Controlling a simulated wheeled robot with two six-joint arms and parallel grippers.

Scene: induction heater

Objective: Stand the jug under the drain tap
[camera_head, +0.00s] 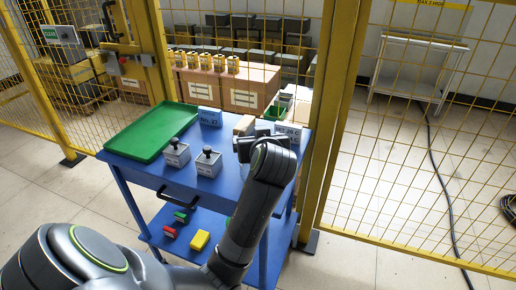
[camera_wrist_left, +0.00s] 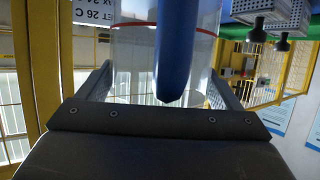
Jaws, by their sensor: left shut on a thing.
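A clear jug (camera_wrist_left: 130,62) with a red line and a blue handle (camera_wrist_left: 172,50) fills the middle of the left wrist view. In the head view my left gripper (camera_head: 260,140) is above the right end of the blue table (camera_head: 152,174); the arm and wrist hide the jug there. I cannot make out the drain tap in either view. My right gripper is not in view.
Yellow mesh fencing (camera_head: 420,150) stands close behind and right. The lower shelf holds coloured blocks (camera_head: 199,240).

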